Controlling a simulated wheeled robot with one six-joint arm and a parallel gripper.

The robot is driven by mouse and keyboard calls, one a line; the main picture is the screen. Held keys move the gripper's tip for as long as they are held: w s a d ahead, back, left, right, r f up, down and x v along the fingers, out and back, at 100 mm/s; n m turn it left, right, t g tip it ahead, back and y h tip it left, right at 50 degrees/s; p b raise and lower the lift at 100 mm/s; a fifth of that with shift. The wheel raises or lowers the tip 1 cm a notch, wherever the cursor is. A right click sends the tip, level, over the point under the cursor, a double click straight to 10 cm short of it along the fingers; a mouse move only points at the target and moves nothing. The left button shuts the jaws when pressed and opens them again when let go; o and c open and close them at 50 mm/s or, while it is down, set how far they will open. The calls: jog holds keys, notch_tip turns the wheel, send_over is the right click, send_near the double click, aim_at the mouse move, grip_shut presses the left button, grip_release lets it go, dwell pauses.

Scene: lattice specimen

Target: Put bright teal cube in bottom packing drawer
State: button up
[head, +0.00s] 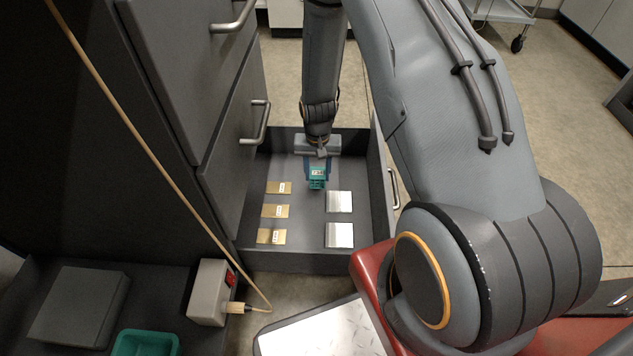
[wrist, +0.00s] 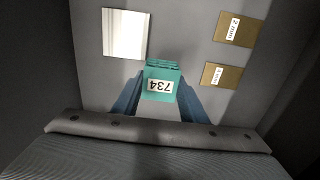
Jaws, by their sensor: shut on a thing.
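The bright teal cube (head: 317,176) is between the blue fingers of my gripper (head: 317,170), which is shut on it. The bottom packing drawer (head: 290,262) is pulled out of the dark cabinet. My gripper holds the cube over the inside of the drawer. I cannot tell whether the cube touches the drawer floor.
In the drawer lie several tan labelled plates (head: 275,211) on the left and silver plates (head: 339,235) on the right. Closed drawers with handles (head: 262,122) stand above left. A teal tray (head: 146,344) and a grey box with a red switch (head: 209,292) sit at lower left.

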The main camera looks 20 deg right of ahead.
aim_at(318, 179)
jog(key=shift+f+b, duration=0.65)
jog(key=shift+f, duration=0.9)
jog(key=shift+f, duration=0.15)
jog(key=o, duration=1)
notch_tip(318, 179, up, 12)
jog(key=p, duration=0.5)
